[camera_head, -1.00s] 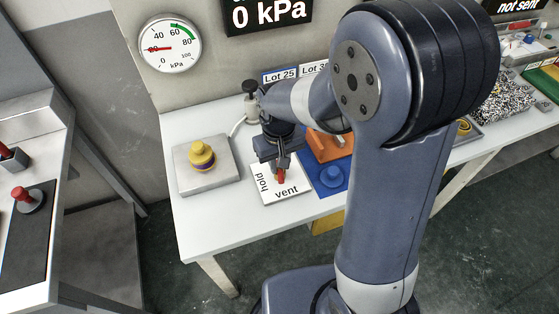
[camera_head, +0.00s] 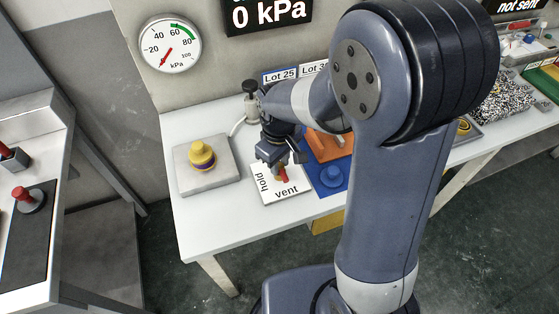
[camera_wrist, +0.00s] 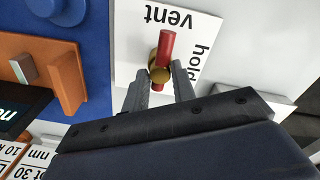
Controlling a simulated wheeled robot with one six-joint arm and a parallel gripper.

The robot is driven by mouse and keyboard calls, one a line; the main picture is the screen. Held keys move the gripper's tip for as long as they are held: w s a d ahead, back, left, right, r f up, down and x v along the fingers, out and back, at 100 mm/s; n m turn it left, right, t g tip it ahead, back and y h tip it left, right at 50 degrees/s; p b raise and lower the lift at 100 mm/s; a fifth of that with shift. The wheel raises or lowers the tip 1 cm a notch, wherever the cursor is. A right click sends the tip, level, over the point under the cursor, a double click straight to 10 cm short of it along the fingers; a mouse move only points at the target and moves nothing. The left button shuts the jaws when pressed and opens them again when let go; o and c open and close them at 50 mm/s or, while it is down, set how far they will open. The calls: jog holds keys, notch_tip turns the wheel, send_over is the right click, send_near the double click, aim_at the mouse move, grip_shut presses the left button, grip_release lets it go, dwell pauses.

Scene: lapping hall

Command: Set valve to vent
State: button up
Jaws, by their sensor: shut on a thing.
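The valve has a red handle (camera_wrist: 166,46) on a brass hub (camera_wrist: 159,74), set on a white plate (camera_head: 267,196) marked "hold" and "vent". In the wrist view the handle points toward the word "vent". My gripper (camera_wrist: 161,78) is shut on the valve handle, with one finger on each side near the hub. In the head view my gripper hides part of the handle. The round gauge (camera_head: 170,45) has its red needle pointing down-left, near the bottom of its scale. The dark display (camera_head: 268,14) reads 0 kPa.
Left of the valve, a yellow knobbed piece with a purple band (camera_head: 201,156) sits on a grey plate (camera_head: 185,183). On the right are a blue mat (camera_head: 322,188) with a blue knob and an orange fixture (camera_head: 328,145). The white bench's (camera_head: 215,230) front-left area is bare.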

jog(key=o, duration=0.9)
notch_tip(320, 180, up, 11)
jog(key=shift+s+f+p, duration=0.1)
jog(key=shift+p, duration=0.2)
notch_tip(320, 180, down, 11)
jog(key=shift+b, duration=0.3)
jog(key=shift+m, duration=0.3)
dwell(0.5)
